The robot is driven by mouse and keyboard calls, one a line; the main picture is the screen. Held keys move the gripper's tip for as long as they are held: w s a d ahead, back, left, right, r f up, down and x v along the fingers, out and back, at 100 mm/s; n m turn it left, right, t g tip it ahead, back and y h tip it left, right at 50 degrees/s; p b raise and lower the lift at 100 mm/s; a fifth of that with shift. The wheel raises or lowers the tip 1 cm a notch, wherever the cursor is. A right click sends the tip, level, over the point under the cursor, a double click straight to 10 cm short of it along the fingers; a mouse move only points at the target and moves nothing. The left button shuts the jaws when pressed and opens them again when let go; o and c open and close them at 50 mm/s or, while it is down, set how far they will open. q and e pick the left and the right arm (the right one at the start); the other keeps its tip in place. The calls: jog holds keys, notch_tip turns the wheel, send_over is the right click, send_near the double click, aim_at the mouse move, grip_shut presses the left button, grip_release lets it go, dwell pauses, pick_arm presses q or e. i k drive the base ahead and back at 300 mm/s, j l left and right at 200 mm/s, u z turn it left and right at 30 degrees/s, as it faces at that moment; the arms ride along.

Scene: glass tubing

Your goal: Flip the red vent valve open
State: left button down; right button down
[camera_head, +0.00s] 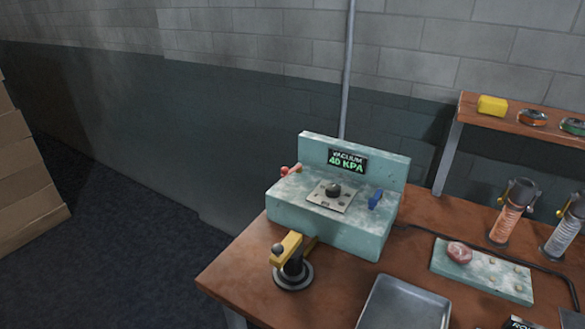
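The red vent valve (287,170) is a small red part at the left end of the pale green vacuum box (330,223). It is too small to tell which way its lever points. A blue lever (375,199) stands at the right of the box's top. A black knob (333,189) sits on a light plate in the middle. The display (347,161) on the box's back panel reads "VACUUM 40 KPA". Neither of my grippers is in view.
A yellow-handled device on a round base (293,275) stands in front of the box's left part. A metal tray (405,305), a pale board (480,266) and two canisters (507,222) are on the brown table (235,278). A shelf (520,125) stands behind.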

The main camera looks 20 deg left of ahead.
aim_at(285, 171)
jog(key=i+j, duration=0.35)
jog(key=j, duration=0.15)
jog(key=i+j, duration=0.3)
jog(key=j, duration=0.2)
